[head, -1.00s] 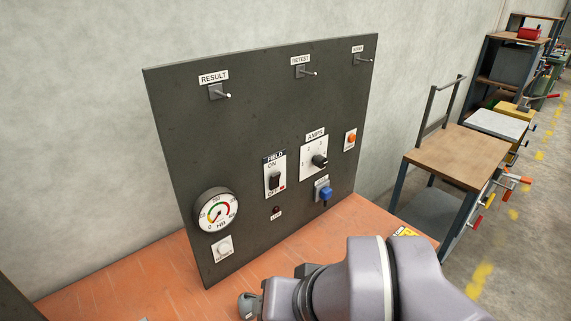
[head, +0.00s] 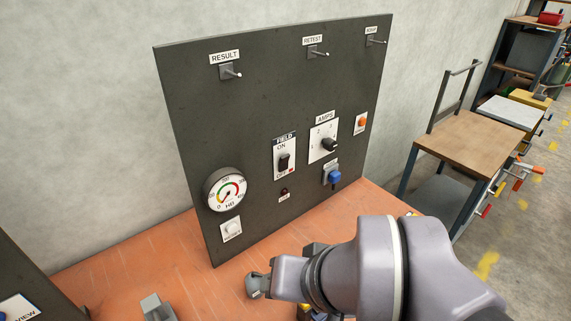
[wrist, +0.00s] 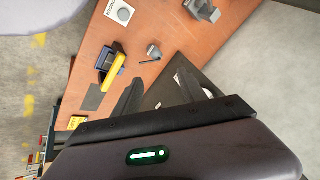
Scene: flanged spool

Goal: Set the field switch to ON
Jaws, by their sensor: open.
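The field switch (head: 284,161) is a black lever on a white plate headed FIELD, in the middle of the dark upright panel (head: 250,115) in the head view. ON is printed at the top of its plate and OFF at the bottom, beside a small red mark. I cannot tell for sure which way the lever is set. My gripper (wrist: 160,92) shows in the wrist view with its two dark fingers apart and nothing between them. It is over the bench, apart from the switch. In the head view my arm hides the fingers.
Near the switch are the AMPS knob (head: 329,144), a blue-handled control (head: 334,176), a small dark red lamp (head: 284,192) and a gauge (head: 226,189). Pegs stick out along the panel's top.

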